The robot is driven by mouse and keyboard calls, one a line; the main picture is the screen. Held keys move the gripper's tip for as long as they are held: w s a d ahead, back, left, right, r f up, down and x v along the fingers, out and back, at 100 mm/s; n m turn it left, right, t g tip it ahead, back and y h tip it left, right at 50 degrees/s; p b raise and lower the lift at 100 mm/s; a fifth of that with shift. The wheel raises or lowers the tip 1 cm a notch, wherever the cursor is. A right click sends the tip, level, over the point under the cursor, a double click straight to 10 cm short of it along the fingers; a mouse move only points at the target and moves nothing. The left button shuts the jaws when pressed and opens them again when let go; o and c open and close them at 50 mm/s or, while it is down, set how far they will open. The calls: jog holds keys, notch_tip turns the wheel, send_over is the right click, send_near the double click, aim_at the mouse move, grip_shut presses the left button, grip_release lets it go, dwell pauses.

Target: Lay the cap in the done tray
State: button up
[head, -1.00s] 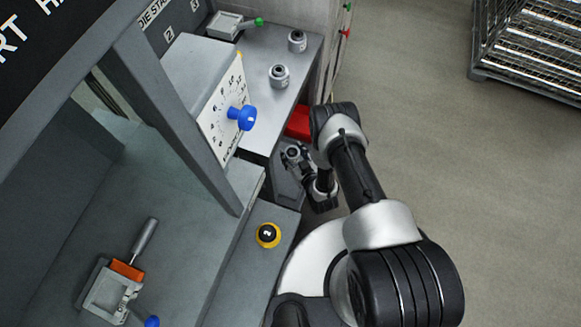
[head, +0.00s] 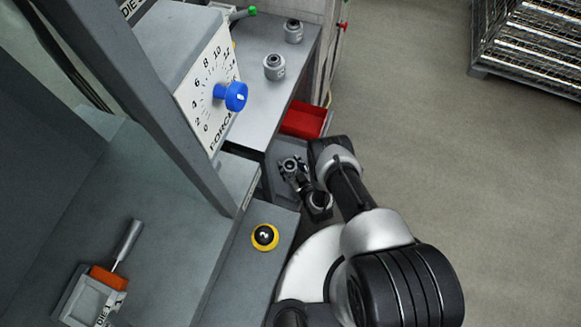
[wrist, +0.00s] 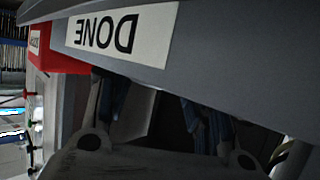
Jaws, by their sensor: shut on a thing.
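My gripper (head: 291,170) is low beside the bench end in the head view, shut on a small grey round part that I take for the cap (head: 291,162). In the wrist view the fingers of my gripper (wrist: 160,112) show at the bottom, and what lies between them is dark and hard to make out. The done tray (wrist: 225,50) shows close in the wrist view as a grey wall with an upside-down DONE label. Its inside is hidden there. I cannot tell whether the cap touches the tray.
A red tray (head: 305,120) is at the bench end, just beyond my gripper. Two grey collars (head: 275,67) (head: 293,31) stand on the bench. A force panel with a blue knob (head: 232,96) and a yellow-ringed button (head: 265,237) are left of my arm. Open floor lies right.

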jog(key=o, duration=1)
jog(key=shift+s+r, duration=0.1)
